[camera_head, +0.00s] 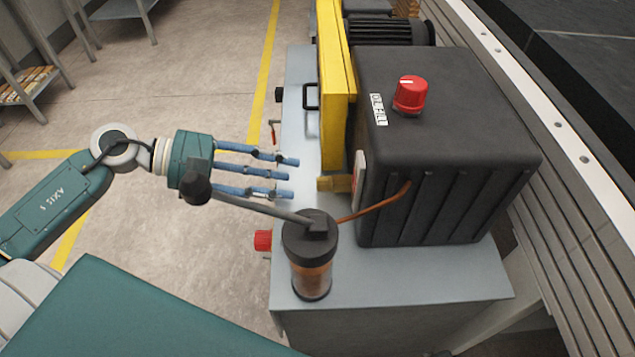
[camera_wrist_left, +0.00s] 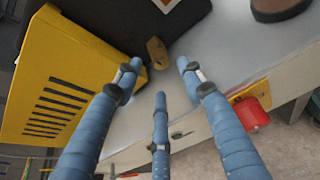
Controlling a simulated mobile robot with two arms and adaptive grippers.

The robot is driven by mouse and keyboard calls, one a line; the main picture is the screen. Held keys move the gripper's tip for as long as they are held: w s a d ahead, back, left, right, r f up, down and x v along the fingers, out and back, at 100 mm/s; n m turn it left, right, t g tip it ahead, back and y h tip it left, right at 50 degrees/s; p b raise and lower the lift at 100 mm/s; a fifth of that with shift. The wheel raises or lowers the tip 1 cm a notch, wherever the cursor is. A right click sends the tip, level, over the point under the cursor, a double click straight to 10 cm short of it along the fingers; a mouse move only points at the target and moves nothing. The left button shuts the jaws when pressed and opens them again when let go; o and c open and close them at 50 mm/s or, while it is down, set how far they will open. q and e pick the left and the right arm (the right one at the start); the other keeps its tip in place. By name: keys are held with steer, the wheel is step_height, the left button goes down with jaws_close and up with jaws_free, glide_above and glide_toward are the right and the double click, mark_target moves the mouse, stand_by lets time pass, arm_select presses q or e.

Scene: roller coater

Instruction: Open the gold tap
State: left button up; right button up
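The gold tap (camera_head: 335,184) is a small brass-coloured piece low at the foot of the black box, beside the yellow panel. It also shows in the left wrist view (camera_wrist_left: 157,52), just beyond my fingertips. My left gripper (camera_head: 288,176) reaches in from the left with its blue fingers spread and straight, pointing at the tap. In the left wrist view my left gripper (camera_wrist_left: 159,75) is open and empty, with a gap between fingers and tap. The tap's far side is hidden. My right gripper is not in view.
A hand pump (camera_head: 311,262) with a long black-knobbed lever (camera_head: 258,208) stands on the grey cabinet (camera_head: 400,280), the lever passing close to my fingers. The black box (camera_head: 440,150) has a red oil-fill cap (camera_head: 410,94). A yellow panel (camera_head: 333,90) and red button (camera_head: 263,240) are nearby.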

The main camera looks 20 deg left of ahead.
mark_target(324, 184)
arm_select(q)
steer(key=x, duration=0.7)
steer(key=shift+w+d, duration=0.1)
steer(key=shift+f, duration=0.1)
jaws_close()
